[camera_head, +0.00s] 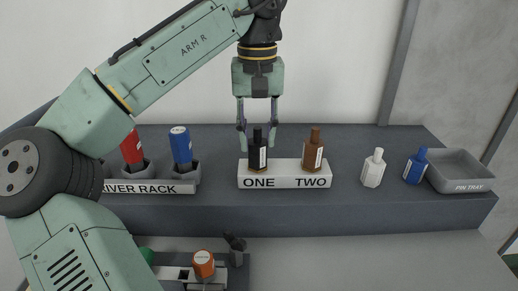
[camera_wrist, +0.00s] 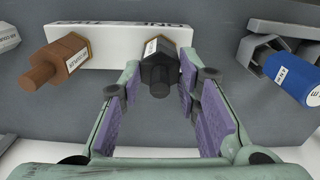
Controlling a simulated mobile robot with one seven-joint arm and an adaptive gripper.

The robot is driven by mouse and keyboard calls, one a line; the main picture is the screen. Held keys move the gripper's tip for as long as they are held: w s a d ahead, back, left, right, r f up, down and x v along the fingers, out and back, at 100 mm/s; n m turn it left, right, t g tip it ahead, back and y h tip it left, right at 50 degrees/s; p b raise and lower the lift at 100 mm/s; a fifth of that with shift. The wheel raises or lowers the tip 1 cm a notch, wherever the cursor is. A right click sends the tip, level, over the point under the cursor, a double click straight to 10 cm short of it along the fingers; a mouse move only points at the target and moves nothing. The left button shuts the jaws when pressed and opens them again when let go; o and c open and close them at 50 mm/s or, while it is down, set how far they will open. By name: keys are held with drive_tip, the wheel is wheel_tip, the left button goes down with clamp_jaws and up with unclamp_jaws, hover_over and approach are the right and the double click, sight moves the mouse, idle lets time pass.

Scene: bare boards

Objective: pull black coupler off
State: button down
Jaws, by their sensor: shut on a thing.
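The black coupler (camera_head: 257,157) stands upright at the spot marked ONE on the white block (camera_head: 285,182). In the wrist view the black coupler (camera_wrist: 158,68) shows end-on between the fingers. My gripper (camera_head: 257,141) points down over it from above, with one finger on each side. In the wrist view my gripper (camera_wrist: 160,66) is shut on the coupler with its purple pads at its sides. The coupler's base appears still at the block; whether it is slightly raised cannot be told. A brown coupler (camera_head: 314,152) stands at TWO, right beside it.
A white coupler (camera_head: 373,170) and a blue coupler (camera_head: 415,168) stand to the right, near the grey pin tray (camera_head: 462,168). A driver rack (camera_head: 160,187) with red and blue handles (camera_head: 181,146) is to the left. Shelf space above the block is clear.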

drive_tip(key=shift+r+p, duration=0.65)
drive_tip(key=shift+p, duration=0.25)
wheel_tip(320, 180, up, 4)
drive_tip(key=p, duration=0.5)
drive_tip(key=shift+r, duration=1.05)
